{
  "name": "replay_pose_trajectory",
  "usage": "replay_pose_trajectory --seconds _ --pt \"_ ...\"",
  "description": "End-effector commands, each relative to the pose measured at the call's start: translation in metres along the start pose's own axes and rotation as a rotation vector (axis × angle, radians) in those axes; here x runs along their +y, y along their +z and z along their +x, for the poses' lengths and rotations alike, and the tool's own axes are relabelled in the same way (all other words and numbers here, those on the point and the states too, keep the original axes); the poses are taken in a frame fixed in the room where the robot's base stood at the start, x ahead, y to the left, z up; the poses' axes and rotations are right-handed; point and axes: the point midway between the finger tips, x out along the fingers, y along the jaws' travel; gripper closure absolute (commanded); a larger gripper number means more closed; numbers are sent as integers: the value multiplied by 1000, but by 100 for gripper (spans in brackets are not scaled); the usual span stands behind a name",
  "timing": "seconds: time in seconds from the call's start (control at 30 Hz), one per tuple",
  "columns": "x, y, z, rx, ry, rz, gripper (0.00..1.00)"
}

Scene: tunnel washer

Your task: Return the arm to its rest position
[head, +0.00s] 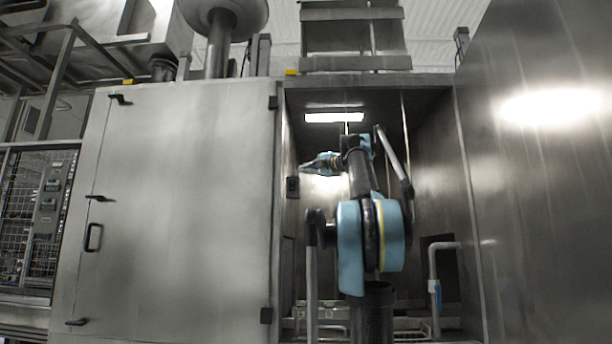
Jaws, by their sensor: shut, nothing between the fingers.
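My arm rises in the middle of the head view, in front of an open bay in the steel machine. It bends at the top toward the left. My gripper (312,166) is at its end, small in the picture, shut and pointing left. It appears empty and clear of the surfaces around it. The fingertips are too small to make out in detail.
A large steel door (180,200) with black handles stands left of the bay. A steel panel (550,200) closes off the right side. A lit lamp (334,117) hangs in the bay. A pale pipe (434,285) stands at the lower right, and a mesh guard (25,215) at far left.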

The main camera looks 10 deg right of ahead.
Motion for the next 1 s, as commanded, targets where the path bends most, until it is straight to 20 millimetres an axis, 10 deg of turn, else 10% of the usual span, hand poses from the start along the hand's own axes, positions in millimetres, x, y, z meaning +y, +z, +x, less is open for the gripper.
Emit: replay_pose_trajectory --seconds 0.57,0.77,1.0 --pt "-24 23 -10 -190 58 112 100" --pt "-91 51 -48 -479 108 331 100" --pt "-216 56 -117 -791 89 627 100"
